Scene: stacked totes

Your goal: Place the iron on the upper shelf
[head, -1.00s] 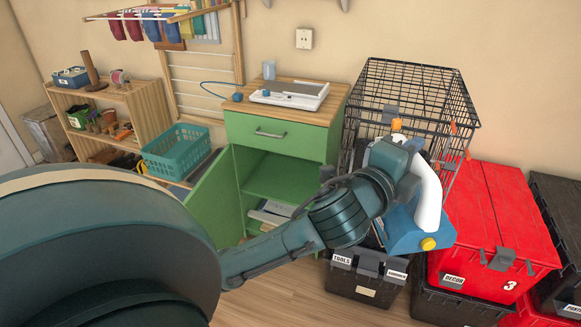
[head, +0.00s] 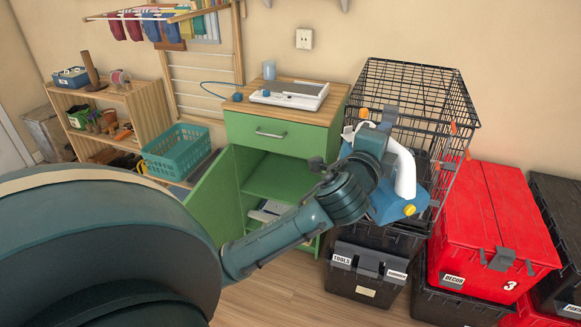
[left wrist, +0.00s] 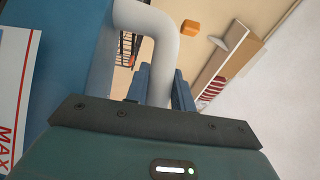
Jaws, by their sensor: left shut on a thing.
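The iron (head: 408,200) has a blue body, a white handle and yellow and orange knobs. My left gripper (head: 392,150) is shut on its white handle and holds it tilted in front of the wire crate. In the left wrist view the white handle (left wrist: 162,60) passes between the blue fingers (left wrist: 160,90), and the blue body (left wrist: 72,45) fills the left. The green cabinet (head: 276,132) has its door open to the left, showing an inner shelf (head: 280,188) with mostly clear room. My right gripper is not in view.
The wire crate (head: 420,90) stands beside the cabinet, above dark totes (head: 365,270). Red totes (head: 495,225) stand to the right. A wooden shelf unit (head: 130,97) and teal basket (head: 178,150) are left.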

